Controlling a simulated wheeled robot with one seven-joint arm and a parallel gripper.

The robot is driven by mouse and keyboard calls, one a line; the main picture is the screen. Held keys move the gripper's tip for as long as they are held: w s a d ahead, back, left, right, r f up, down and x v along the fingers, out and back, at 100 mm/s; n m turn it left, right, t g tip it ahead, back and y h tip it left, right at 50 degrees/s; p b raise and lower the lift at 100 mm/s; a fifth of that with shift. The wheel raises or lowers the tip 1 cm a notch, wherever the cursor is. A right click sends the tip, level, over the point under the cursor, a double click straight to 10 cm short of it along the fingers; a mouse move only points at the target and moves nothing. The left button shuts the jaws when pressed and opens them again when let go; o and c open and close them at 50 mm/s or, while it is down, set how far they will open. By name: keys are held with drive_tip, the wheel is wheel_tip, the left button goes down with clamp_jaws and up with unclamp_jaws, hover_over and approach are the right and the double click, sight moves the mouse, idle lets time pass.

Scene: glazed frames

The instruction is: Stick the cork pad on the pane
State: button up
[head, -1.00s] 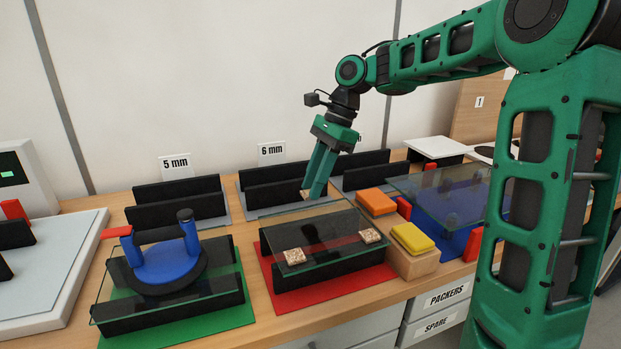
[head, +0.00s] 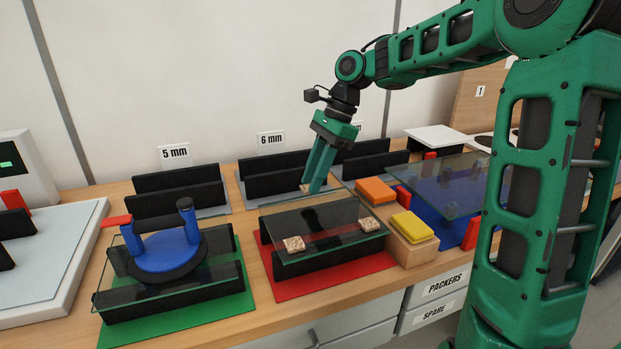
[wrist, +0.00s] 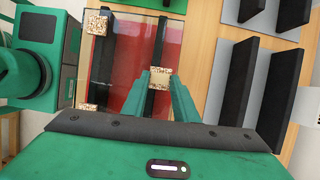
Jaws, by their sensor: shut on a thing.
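My gripper (head: 312,190) is shut on a cork pad (wrist: 160,78), a small speckled tan block between the fingertips. The pad shows only in part in the head view, at the back edge of the glass pane (head: 325,217) over the red mat. In the wrist view the held pad appears above the pane's black bar; I cannot tell whether it touches the glass. Two cork pads lie on the pane's front corners, one at the left (head: 293,244) and one at the right (head: 369,224).
To the left, a blue suction lifter (head: 168,252) stands on another pane over a green mat. To the right are a wooden block with a yellow pad (head: 412,226), an orange pad (head: 375,190) and a pane over blue. Black racks (head: 275,180) stand behind.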

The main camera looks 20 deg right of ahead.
drive_tip(key=shift+f, duration=0.15)
idle(0.5)
drive_tip(key=shift+s+f, duration=0.1)
drive_tip(key=shift+f, duration=0.85)
drive_tip(key=shift+f, duration=0.55)
idle(0.4)
drive_tip(key=o, duration=0.9)
drive_tip(key=shift+d+r, duration=0.1)
drive_tip(key=v, duration=1)
drive_tip(key=shift+d+r, duration=0.1)
drive_tip(key=shift+r, duration=0.1)
